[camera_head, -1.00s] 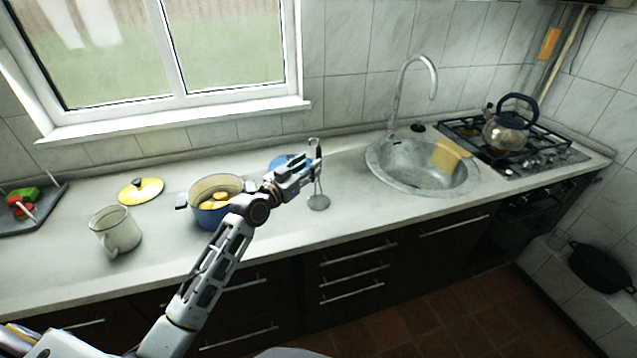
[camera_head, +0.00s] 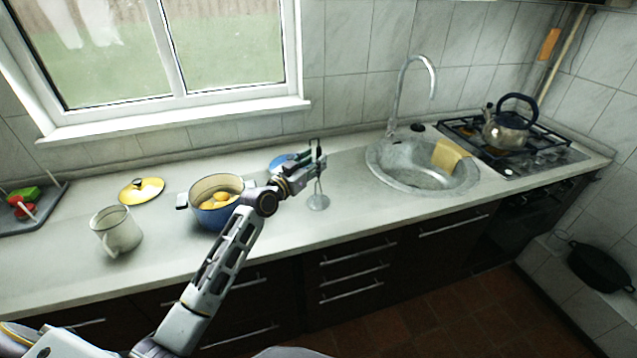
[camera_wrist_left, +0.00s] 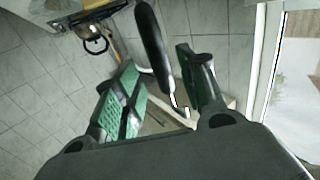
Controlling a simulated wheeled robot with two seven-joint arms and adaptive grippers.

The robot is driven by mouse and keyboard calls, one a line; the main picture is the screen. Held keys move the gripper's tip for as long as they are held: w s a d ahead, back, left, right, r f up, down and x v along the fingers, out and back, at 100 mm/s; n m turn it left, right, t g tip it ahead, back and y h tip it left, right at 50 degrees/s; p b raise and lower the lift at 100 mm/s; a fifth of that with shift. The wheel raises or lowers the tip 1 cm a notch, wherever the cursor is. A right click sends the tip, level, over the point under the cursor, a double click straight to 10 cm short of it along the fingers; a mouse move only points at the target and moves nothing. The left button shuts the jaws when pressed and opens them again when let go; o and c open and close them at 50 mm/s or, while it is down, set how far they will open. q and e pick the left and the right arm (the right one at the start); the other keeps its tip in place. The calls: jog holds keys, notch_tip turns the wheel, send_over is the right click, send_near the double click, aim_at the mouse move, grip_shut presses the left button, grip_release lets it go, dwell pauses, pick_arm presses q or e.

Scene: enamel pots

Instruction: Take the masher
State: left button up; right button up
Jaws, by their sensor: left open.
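The masher (camera_head: 318,202) stands on the counter to the right of the blue pot, with its flat metal head down and its handle up. Its black handle (camera_wrist_left: 152,45) shows in the left wrist view, between the green finger pads. My left gripper (camera_head: 312,163) is open at the masher's upper part, with a finger on either side of the handle. The open fingers also show in the left wrist view (camera_wrist_left: 160,95). Gaps show beside the handle there; contact cannot be told. The gripper partly hides the masher in the head view. My right gripper is not in view.
The blue pot (camera_head: 214,217) with yellow things inside stands beside my left arm. A blue lid (camera_head: 283,161) lies behind the gripper. A mug (camera_head: 118,231) and a yellow lid (camera_head: 141,191) are farther left. The sink (camera_head: 421,178) is to the right.

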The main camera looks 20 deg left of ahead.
aim_at(319, 156)
pick_arm(q)
jog(key=x, duration=0.3)
jog(key=shift+a, duration=0.1)
jog(key=shift+w, duration=0.25)
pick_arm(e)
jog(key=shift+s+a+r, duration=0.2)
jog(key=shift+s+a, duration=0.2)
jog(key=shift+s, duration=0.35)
pick_arm(q)
grip_shut()
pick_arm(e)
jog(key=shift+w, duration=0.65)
